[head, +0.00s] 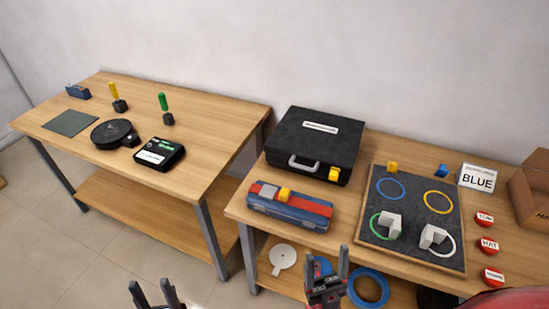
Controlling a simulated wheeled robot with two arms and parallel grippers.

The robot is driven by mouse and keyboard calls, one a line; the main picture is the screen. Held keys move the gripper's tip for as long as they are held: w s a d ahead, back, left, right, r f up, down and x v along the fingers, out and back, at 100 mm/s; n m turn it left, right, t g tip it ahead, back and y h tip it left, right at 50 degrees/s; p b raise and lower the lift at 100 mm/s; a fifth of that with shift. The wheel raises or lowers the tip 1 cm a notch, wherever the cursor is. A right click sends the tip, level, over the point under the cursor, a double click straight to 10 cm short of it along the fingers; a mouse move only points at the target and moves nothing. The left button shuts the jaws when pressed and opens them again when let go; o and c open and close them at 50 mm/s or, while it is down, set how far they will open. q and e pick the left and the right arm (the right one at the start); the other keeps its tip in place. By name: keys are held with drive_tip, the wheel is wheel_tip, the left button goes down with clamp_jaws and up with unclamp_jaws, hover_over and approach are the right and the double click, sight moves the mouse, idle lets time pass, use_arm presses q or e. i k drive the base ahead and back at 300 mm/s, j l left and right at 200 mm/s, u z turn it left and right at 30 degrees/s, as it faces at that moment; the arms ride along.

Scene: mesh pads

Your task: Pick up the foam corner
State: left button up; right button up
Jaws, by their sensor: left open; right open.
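Two pale grey-white corner-shaped blocks that look like foam corners lie on the dark mat (402,205) on the right table. One foam corner (391,222) sits at the green ring, and the other foam corner (431,236) sits at the white ring. My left gripper (152,289) is at the bottom edge, over the floor, open and empty, far to the left of both. My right gripper (328,262) is open and empty in front of the right table, left of and nearer than the foam corners. Neither gripper touches anything.
A black case (313,142), a blue-and-red toolbox (289,206), a "BLUE" sign (477,179), several red labelled discs (484,217) and a cardboard box (533,190) share the right table. A blue ring (369,303) lies on the lower shelf. The left table (200,118) holds gadgets.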

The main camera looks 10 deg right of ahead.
sight(393, 221)
drive_tip(key=z, duration=1.55)
